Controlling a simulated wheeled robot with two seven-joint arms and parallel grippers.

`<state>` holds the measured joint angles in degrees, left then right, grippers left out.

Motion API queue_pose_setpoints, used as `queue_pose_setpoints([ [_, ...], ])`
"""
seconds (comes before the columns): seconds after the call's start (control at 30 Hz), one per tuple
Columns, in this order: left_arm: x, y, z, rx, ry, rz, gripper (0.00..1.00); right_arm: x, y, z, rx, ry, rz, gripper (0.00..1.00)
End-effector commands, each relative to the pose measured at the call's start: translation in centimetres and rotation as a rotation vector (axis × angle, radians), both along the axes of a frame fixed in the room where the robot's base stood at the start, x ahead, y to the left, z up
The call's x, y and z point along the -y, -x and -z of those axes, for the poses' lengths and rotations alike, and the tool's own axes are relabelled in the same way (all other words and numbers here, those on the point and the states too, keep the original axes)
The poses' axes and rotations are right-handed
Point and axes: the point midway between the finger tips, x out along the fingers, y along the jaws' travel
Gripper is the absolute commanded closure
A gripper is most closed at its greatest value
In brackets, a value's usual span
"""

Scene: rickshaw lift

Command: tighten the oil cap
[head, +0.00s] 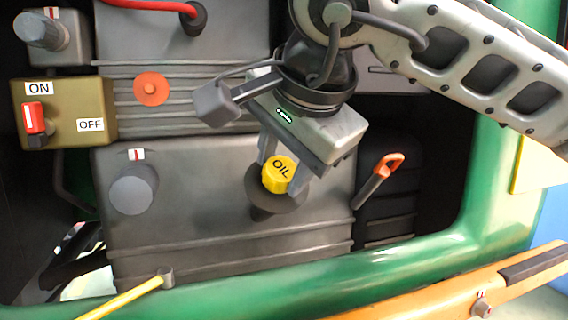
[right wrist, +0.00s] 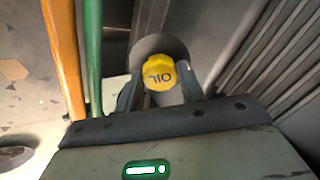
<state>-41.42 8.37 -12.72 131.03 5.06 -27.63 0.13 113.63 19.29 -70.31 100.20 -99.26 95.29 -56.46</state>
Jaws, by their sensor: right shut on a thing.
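The yellow oil cap (head: 279,175), marked OIL, sits on a dark round neck (head: 272,203) on the grey engine block (head: 220,220). My right gripper (head: 282,178) reaches down from the upper right and is shut on the cap, with a finger on either side. In the right wrist view the cap (right wrist: 159,73) is between the two fingertips (right wrist: 160,88), in front of the round grey base. How far the cap is screwed down cannot be told. My left gripper is not in view.
A box with a red ON/OFF switch (head: 33,117) stands at the left. A grey round cap (head: 134,190) is left of the oil cap. An orange-handled dipstick (head: 385,172) stands close to the right of my gripper. A green frame (head: 330,270) borders the bay; a yellow rod (head: 125,298) lies front left.

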Motion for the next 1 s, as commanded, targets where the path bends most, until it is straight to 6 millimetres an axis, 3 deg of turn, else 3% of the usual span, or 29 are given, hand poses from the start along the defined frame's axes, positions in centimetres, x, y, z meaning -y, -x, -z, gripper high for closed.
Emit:
queue_pose_setpoints([
  [0.3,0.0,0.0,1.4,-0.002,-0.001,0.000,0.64,0.0,-0.1,0.6,-0.034,-0.082,0.109,0.81],
  [0.33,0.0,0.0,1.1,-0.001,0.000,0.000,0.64,0.0,-0.1,0.5,-0.034,-0.083,0.110,0.56],
  [0.4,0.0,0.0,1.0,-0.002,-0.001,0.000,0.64,0.0,-0.1,0.3,-0.033,-0.081,0.108,0.36],
  [0.6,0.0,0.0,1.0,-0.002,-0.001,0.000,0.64,0.0,-0.1,0.2,-0.031,-0.082,0.105,0.36],
  [0.63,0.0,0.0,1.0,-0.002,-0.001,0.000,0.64,0.0,-0.1,0.2,-0.031,-0.082,0.105,0.42],
  [1.0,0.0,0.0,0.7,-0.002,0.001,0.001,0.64,0.1,0.3,-0.4,-0.029,-0.083,0.104,0.42],
])
